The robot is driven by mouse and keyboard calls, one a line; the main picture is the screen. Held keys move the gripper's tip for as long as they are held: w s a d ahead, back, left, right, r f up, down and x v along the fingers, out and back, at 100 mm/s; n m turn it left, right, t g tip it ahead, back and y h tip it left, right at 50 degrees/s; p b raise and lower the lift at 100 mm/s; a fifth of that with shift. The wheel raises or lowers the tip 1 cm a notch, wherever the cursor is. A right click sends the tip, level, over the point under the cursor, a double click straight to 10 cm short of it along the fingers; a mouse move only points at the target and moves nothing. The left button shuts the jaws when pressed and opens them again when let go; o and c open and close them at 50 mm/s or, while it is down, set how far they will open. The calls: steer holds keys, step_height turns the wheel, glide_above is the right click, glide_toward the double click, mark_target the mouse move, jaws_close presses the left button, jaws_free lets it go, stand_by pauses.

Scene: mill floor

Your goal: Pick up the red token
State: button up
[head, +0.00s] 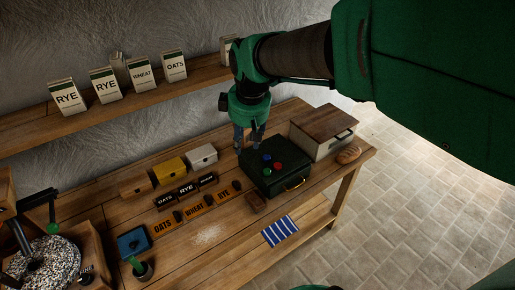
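The red token (278,166) lies on top of the dark green case (293,182) on the workbench. A blue token (266,157) and a green token (267,171) lie close to its left on the same lid. My gripper (249,147) points down at the back left of the case, left of and behind the red token. Its two grey fingers are apart, with nothing seen between them. The exact height of the fingertips above the bench or case is hard to tell.
A white box with a wooden lid (335,148) and a bread loaf (348,155) stand right of the case. Small boxes (171,172) and label blocks (194,213) stand left.

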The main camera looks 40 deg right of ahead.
steer(key=w+d+f+n+g+p, duration=0.1)
steer(key=w+d+f+n, duration=0.1)
steer(key=w+d+f, duration=0.3)
steer(key=w+d+f+n+g+p, duration=0.2)
steer(key=w+d+f, duration=0.3)
steer(key=d+f, duration=0.8)
steer(key=d+n, duration=0.1)
steer(key=d, duration=0.4)
steer(key=shift+w+y, duration=0.4)
steer(key=shift+f, duration=0.3)
glide_above(278, 165)
steer(key=shift+w+d+f, duration=0.1)
steer(key=shift+d+f, duration=0.05)
steer(key=shift+f, duration=4)
steer(key=shift+f, duration=0.1)
steer(key=shift+f+b, duration=0.35)
steer(key=shift+f, duration=2.15)
